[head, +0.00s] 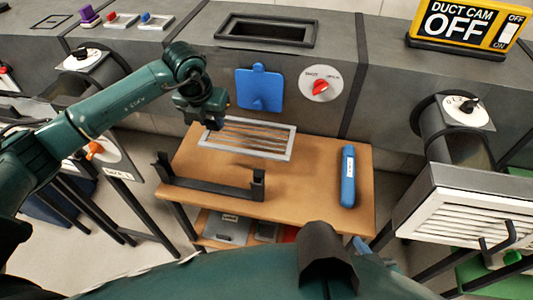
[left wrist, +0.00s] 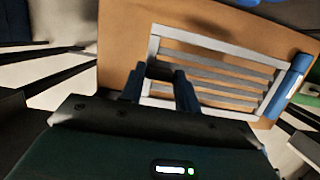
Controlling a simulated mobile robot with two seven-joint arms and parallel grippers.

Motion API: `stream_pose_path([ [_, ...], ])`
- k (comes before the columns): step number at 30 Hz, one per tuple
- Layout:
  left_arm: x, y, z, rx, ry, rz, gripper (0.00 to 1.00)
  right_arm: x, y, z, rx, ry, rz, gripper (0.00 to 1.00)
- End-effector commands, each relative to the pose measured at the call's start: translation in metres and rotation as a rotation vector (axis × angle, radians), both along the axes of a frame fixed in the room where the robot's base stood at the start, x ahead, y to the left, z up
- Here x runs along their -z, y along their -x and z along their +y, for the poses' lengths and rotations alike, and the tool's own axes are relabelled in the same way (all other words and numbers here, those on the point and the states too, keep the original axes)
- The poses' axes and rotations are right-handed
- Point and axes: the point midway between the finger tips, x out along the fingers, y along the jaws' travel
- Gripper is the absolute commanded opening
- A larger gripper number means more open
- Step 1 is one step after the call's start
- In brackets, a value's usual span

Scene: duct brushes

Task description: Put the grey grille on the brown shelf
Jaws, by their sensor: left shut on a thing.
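The grey grille (head: 287,147) is a rectangular frame with several slats, over the back of a brown wooden-topped stand (head: 310,200). It also shows in the left wrist view (left wrist: 210,45). My left gripper (head: 214,122) is shut on the grille's left end; its blue fingers (left wrist: 160,88) straddle the frame there. I cannot tell whether the grille touches the wooden top or hangs just above it. The stand has a lower brown shelf, partly hidden under the top. My right gripper is not in view; part of my arm crosses the bottom of the head view.
A black bracket (head: 212,188) stands at the top's front left and a blue cylinder (head: 348,175) at its right. Behind is a grey duct with a blue plate (head: 259,88), a red knob (head: 320,86) and an open slot. A white louvred vent (head: 465,205) stands at right.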

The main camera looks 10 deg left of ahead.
Motion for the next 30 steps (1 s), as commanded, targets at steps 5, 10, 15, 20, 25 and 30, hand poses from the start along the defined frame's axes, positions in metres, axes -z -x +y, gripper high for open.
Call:
stream_pose_path([
  [5, 0.032, 0.001, 0.0, -0.017, -0.001, 0.007, 0.0, 0.0, 0.002, 0.0, -0.001, 0.0, 0.005, 0.36],
  [10, 0.057, 0.0, 0.0, -0.016, 0.0, 0.004, 0.0, 0.002, 0.004, 0.001, -0.003, 0.003, 0.013, 0.36],
  [15, 0.069, 0.0, 0.0, -0.015, 0.001, 0.004, 0.0, 0.004, 0.005, 0.001, -0.007, 0.005, 0.018, 0.36],
  [20, 0.092, 0.001, 0.0, -0.013, 0.0, 0.005, 0.0, 0.005, 0.006, 0.001, -0.008, 0.008, 0.019, 0.36],
  [25, 0.1, 0.0, 0.0, -0.012, 0.001, 0.001, 0.0, 0.005, 0.006, 0.001, -0.01, 0.009, 0.019, 0.36],
  [30, 0.101, 0.0, 0.0, -0.012, 0.0, 0.002, 0.0, 0.006, 0.006, 0.001, -0.01, 0.009, 0.018, 0.36],
])
